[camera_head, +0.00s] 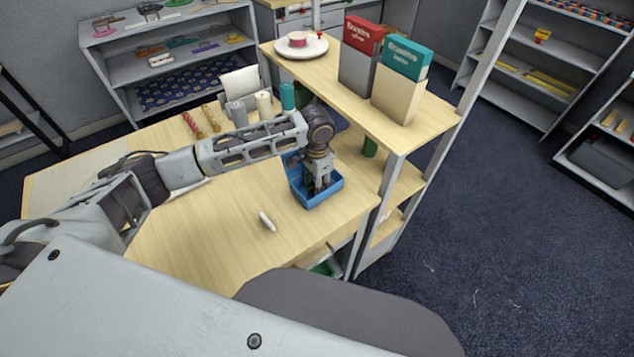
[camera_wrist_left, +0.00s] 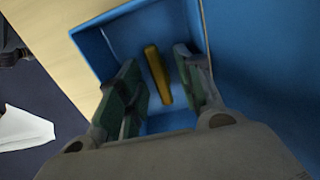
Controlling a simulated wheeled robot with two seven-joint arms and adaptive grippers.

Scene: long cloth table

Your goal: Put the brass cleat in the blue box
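The blue box (camera_head: 326,197) stands on the wooden table near its right end, with its lid raised. My left gripper (camera_head: 317,190) points down into the box's opening. In the left wrist view the brass cleat (camera_wrist_left: 158,76) is a slim yellow-brown bar inside the blue box (camera_wrist_left: 122,30). It lies between the two fingers of my left gripper (camera_wrist_left: 160,84), with gaps showing on both sides. The fingers are apart. In the head view the cleat is hidden by the gripper and box walls. My right gripper is not in view.
A small white object (camera_head: 267,221) lies on the table (camera_head: 205,240) in front of the box. A raised shelf (camera_head: 345,95) with two book-like boxes stands behind and right. Several cylinders, including a teal one (camera_head: 288,96), stand at the back. The table's front left is clear.

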